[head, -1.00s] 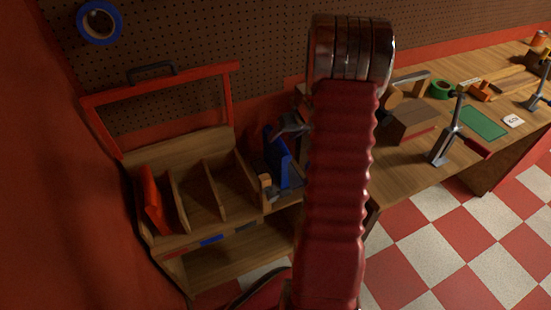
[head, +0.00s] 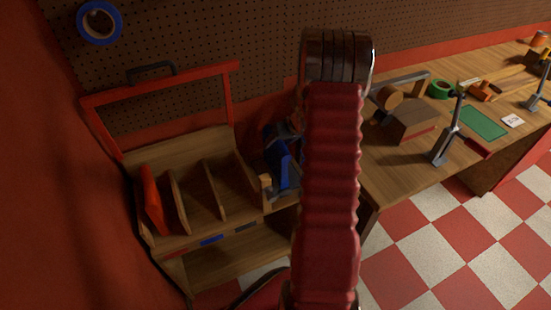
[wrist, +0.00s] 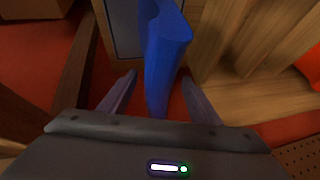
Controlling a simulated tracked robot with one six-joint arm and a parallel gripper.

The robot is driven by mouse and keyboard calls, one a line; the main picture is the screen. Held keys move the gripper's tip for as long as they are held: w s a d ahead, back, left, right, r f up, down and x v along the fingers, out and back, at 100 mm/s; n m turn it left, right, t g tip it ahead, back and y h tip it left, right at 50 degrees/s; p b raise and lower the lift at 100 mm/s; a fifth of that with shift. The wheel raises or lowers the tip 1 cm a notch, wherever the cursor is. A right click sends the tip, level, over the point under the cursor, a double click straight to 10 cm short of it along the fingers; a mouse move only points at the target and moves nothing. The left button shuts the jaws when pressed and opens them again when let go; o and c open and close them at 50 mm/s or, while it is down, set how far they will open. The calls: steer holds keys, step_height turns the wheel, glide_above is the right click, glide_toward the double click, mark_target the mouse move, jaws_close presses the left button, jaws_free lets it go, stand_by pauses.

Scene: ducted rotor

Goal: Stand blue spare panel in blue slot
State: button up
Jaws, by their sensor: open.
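The blue spare panel (head: 279,160) stands just right of the wooden rack in the head view, partly hidden by my arm. In the wrist view the panel (wrist: 165,45) shows as a tall blue shape between the two fingers of my gripper (wrist: 158,79). The fingers are apart, one on each side of it; I cannot tell whether either touches it. In the head view my gripper is mostly hidden behind my arm. A blue label (head: 212,240) marks the rack's front edge below an empty slot between wooden dividers.
The rack (head: 245,200) holds a red panel (head: 153,200) in its left slot. A red frame with a black handle (head: 151,70) stands behind it. The workbench (head: 385,185) at right carries a wooden block (head: 410,122), clamps and green tape (head: 440,89).

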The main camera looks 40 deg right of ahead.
steer(key=shift+w+f, duration=0.25)
steer(key=shift+f, duration=0.1)
stand_by(0.3)
jaws_close()
stand_by(0.5)
